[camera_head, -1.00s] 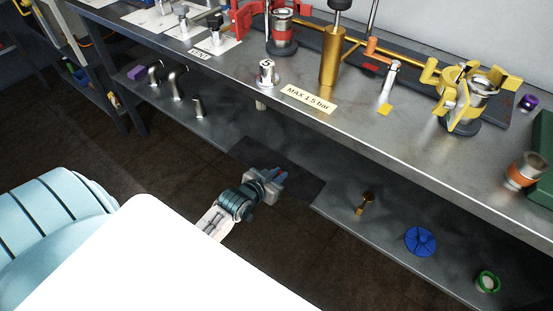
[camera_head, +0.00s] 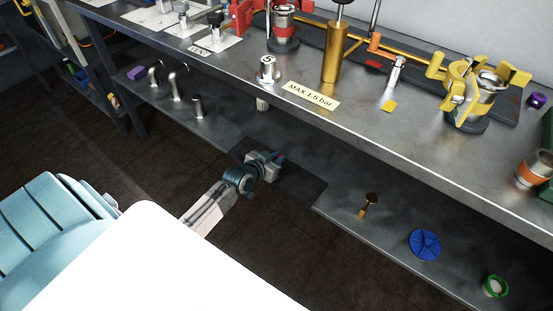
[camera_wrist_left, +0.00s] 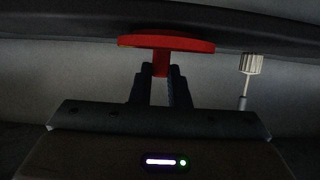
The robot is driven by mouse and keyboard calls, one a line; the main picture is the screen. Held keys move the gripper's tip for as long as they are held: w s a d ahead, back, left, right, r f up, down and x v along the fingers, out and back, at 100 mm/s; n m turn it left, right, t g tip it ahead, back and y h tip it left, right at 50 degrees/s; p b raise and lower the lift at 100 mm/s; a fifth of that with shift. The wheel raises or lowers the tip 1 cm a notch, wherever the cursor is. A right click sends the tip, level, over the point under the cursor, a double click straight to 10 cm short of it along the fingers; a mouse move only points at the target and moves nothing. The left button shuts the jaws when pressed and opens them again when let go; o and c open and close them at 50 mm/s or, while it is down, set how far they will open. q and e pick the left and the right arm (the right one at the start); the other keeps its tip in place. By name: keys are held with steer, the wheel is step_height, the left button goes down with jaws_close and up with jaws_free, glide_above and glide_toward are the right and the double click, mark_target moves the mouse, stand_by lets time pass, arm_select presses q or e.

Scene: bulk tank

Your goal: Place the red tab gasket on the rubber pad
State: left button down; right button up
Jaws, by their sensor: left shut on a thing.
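My left gripper (camera_head: 279,158) reaches in over the lower shelf, at the dark rubber pad (camera_head: 303,190). In the left wrist view, its fingers (camera_wrist_left: 161,80) are shut on the stem of the red tab gasket (camera_wrist_left: 165,43), whose wide flat red top lies across beyond the fingertips. In the head view the gasket is hidden or too small to make out. I cannot tell whether the gasket touches the pad. My right gripper is not in view.
The upper bench (camera_head: 350,130) overhangs the lower shelf (camera_head: 360,180). On the shelf stand several metal fittings (camera_head: 174,84), a brass piece (camera_head: 369,203), a blue disc (camera_head: 425,244) and a green ring (camera_head: 495,286). A pale knobbed fitting (camera_wrist_left: 251,64) shows right of the gasket.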

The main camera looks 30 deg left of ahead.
arm_select(q)
steer(key=shift+f, duration=0.1)
steer(key=c, duration=1.4)
jaws_free()
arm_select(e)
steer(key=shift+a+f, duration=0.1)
